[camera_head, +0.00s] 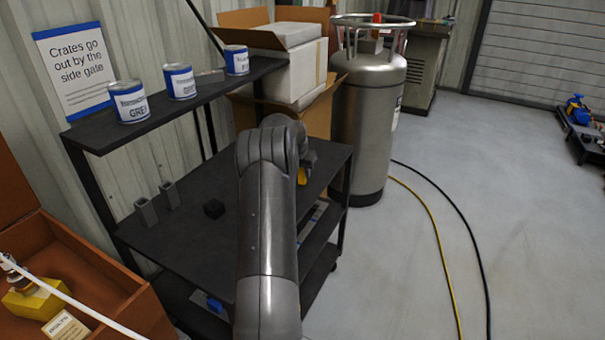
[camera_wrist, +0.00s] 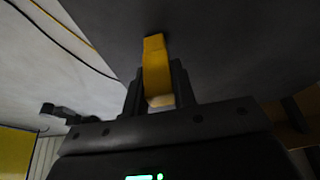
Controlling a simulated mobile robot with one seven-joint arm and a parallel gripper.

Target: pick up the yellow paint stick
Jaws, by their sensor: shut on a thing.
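The yellow paint stick (camera_wrist: 156,62) is between the fingers of my gripper (camera_wrist: 160,88) in the wrist view, with its far end near the dark cart top. My gripper is shut on it. In the head view a small yellow part of the stick (camera_head: 302,176) shows beside the end of my arm, over the right part of the black cart top (camera_head: 215,262). My arm hides most of the gripper there. I cannot tell whether the stick touches the cart top.
Two grey square tubes (camera_head: 146,211) and a black block (camera_head: 214,208) stand on the cart top. Paint cans (camera_head: 181,82) stand on the shelf above. A steel tank (camera_head: 367,115) stands just behind the cart. Hoses (camera_head: 437,222) cross the open floor at right.

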